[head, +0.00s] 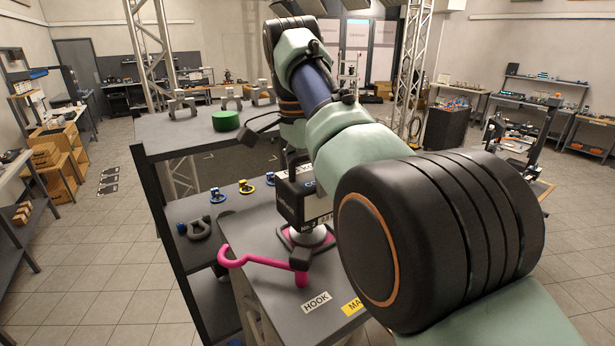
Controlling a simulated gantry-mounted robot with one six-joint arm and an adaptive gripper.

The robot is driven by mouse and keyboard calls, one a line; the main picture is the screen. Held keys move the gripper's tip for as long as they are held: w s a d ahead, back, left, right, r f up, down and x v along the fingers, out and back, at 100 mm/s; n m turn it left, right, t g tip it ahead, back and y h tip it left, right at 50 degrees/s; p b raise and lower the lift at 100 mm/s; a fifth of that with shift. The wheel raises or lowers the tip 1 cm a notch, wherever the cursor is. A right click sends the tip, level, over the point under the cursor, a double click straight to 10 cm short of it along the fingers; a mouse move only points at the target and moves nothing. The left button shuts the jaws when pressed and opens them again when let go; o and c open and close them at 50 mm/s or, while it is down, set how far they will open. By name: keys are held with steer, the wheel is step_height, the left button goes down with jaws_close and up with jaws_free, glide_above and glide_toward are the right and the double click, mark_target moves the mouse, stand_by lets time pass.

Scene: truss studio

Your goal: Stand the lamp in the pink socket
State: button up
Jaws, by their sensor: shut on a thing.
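My gripper (306,222) points down over the near table, its dark body partly hidden behind my arm. It is shut on the lamp (312,236), of which only a pale, rounded part shows below the gripper. The pink socket (291,243) shows as a pink rim around and under that pale part. The lamp looks roughly upright over the socket. I cannot tell whether it is seated in it or just above it.
A pink bent hook (262,261) lies left of the socket, near HOOK (317,302) and yellow (353,306) labels. A dark shelf holds a grey clamp-like part (199,230) and small blue and yellow pieces (246,187).

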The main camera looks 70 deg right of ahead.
steer(key=o, duration=1.5)
